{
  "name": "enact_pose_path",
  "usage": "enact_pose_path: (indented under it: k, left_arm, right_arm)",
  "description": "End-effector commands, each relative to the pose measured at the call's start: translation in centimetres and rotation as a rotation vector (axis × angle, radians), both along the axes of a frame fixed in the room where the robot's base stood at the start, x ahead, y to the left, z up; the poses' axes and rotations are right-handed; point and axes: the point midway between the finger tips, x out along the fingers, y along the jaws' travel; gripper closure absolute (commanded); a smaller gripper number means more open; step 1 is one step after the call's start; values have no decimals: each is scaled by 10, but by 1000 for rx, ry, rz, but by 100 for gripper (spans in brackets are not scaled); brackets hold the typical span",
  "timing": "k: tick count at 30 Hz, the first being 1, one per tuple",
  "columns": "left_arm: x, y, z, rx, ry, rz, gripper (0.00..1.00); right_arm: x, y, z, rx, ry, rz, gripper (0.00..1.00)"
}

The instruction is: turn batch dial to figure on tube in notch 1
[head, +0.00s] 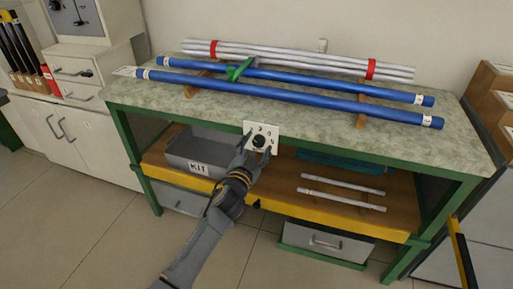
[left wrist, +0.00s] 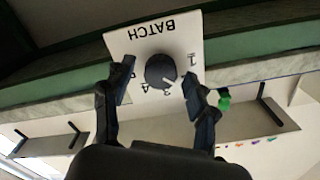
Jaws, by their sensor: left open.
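The batch dial is a round black knob (head: 259,141) on a white plate (head: 249,126) at the bench's front edge. In the left wrist view the knob (left wrist: 160,70) shows a white pointer mark towards the lower right; the plate (left wrist: 182,34) reads BATCH upside down, with figures around it partly hidden by a finger. My left gripper (left wrist: 158,88) is open, its fingers either side of the knob, contact unclear. Two blue tubes, a front one (head: 290,97) and a rear one (head: 345,88), lie on wooden supports (head: 363,106). Their end labels are too small to read. My right gripper is out of view.
A green object (head: 240,70) sits at the rear blue tube. Pale rods (head: 300,58) with red bands lie behind. Below are a grey Kit bin (head: 198,150) and two pale rods (head: 342,192) on the lower shelf. Cabinets stand left and right.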

Motion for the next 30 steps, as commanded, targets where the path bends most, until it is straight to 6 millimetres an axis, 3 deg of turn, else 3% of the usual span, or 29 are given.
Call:
enact_pose_path:
  k: [8, 17, 30]
  left_arm:
    - [2, 0, 0, 0, 0, 0, 43]
    - [1, 0, 0, 1, 0, 0, 97]
    - [1, 0, 0, 103, -33, -1, 97]
  right_arm:
    - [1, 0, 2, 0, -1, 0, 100]
    - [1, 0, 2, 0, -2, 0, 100]
    - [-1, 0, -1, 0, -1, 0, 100]
